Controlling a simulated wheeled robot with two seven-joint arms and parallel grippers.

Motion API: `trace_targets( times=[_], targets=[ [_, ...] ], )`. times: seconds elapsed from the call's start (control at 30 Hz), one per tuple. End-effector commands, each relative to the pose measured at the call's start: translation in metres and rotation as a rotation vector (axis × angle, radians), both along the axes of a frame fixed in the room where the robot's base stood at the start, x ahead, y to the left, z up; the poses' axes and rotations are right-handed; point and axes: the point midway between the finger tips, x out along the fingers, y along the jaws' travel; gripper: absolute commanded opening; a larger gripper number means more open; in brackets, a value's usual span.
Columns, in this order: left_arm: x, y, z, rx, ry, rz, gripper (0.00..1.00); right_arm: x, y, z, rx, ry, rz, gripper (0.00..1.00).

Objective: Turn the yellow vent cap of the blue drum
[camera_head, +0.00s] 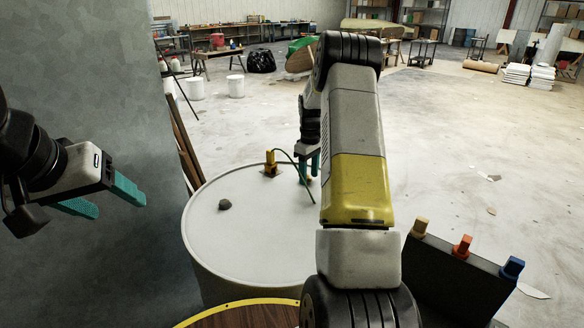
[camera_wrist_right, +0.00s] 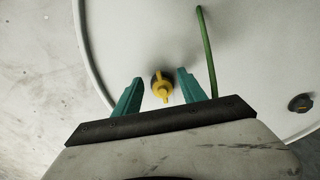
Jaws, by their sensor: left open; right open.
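The drum (camera_head: 235,235) looks off-white, not blue, in the head view; its flat top and rim also show in the wrist view (camera_wrist_right: 130,40). The yellow vent cap (camera_head: 270,163) stands near the far rim. In the wrist view the cap (camera_wrist_right: 161,87) has a narrow yellow grip on a dark round base. My right gripper (camera_head: 309,168) is open, pointing down over the drum; in the wrist view the cap shows between its two teal fingers (camera_wrist_right: 157,88), with gaps on both sides. Contact is not visible. My left gripper (camera_head: 108,200) is open and empty at the left.
A green hose (camera_wrist_right: 207,50) runs close to the right finger. A dark bung (camera_head: 225,204) sits on the drum top. A grey wall (camera_head: 100,90) is at left. A dark panel with coloured pegs (camera_head: 450,280) stands at right. Open floor (camera_head: 480,150) lies beyond.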

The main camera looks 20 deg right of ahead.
Motion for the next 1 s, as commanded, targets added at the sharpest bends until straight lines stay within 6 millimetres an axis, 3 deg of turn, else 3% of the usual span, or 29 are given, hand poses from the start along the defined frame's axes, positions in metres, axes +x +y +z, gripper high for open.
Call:
trace_targets(
  times=[0.03, 0.27, 0.3, 0.67, 1.0],
  targets=[
    [0.0, 0.0, 0.0, 0.0, 0.0, 0.0, 0.64, 0.0, 0.0, 0.0002, 0.0, 0.0, 0.0, 0.47],
    [0.0, 0.0, 0.0, 0.0, 0.0, 0.0, 0.64, 0.0, 0.0, 0.0005, 0.0, 0.0, 0.0, 0.02],
    [0.0, 0.0, 0.0, 0.0, 0.0, 0.0, 0.64, 0.0001, 0.0001, 0.0005, 0.0, 0.0, 0.0, 0.0],
    [0.0, 0.0, 0.0, 0.0, 0.0, 0.0, 0.64, -0.0001, 0.0009, 0.0009, 0.0, -0.001, -0.046, 0.0],
    [0.0, 0.0, 0.0, 0.0, 0.0, 0.0, 0.64, -0.0011, 0.0046, 0.0014, -0.001, -0.002, -0.278, 0.0]
  ],
)
